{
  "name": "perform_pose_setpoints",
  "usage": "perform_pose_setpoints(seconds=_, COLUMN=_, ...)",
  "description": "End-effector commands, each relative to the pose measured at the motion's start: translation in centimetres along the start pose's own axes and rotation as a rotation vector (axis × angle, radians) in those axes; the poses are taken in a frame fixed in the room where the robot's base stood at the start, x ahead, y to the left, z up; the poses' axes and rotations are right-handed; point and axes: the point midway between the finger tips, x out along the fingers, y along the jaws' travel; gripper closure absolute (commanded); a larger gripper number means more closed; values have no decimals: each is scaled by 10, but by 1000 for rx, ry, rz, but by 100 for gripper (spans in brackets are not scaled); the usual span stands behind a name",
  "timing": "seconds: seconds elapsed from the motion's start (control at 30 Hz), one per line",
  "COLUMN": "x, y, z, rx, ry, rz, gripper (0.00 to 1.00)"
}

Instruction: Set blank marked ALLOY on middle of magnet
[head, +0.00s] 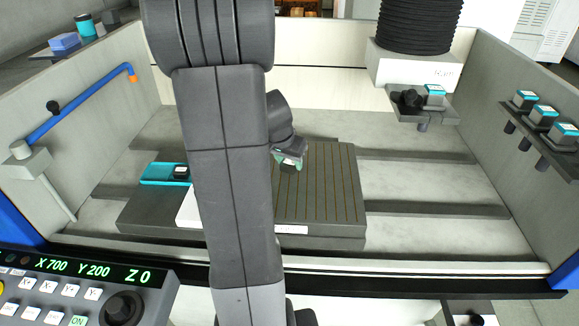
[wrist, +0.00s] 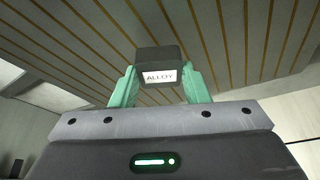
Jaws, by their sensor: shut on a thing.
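The dark blank marked ALLOY (wrist: 159,76) is in the wrist view, its white label facing the camera. My gripper (wrist: 160,88) is shut on it, one green finger on each side. In the head view my gripper (head: 289,160) is over the magnet, just right of my arm. The magnet (head: 335,205) is a dark grey slab with thin brown lines; its striped face (wrist: 235,40) fills the wrist view behind the blank. My arm hides the magnet's left-middle part in the head view. I cannot tell whether the blank touches the magnet.
A teal tray (head: 155,181) with a dark block (head: 181,172) lies at the left, beside a white piece (head: 187,208). A blue pipe (head: 75,105) is on the left wall. A bracket (head: 425,108) and a wall shelf (head: 550,146) hold teal-topped blocks.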

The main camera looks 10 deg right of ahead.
Motion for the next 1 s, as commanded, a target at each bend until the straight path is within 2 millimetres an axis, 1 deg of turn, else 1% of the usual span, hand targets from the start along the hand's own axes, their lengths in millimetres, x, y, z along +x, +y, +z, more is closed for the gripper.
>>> perform_pose_setpoints(seconds=0.03, x=9, y=1, z=4, rx=-3, ry=-3, rz=4, gripper=93)
perform_pose_setpoints(seconds=0.13, x=18, y=0, z=7, rx=-1, ry=-1, rz=2, gripper=93)
perform_pose_setpoints(seconds=0.57, x=23, y=0, z=9, rx=-1, ry=1, rz=0, gripper=93)
perform_pose_setpoints(seconds=0.6, x=23, y=0, z=9, rx=-1, ry=0, rz=0, gripper=55)
perform_pose_setpoints(seconds=0.7, x=22, y=0, z=9, rx=-1, ry=0, rz=0, gripper=37)
perform_pose_setpoints(seconds=1.0, x=21, y=0, z=9, rx=-1, ry=0, rz=1, gripper=37)
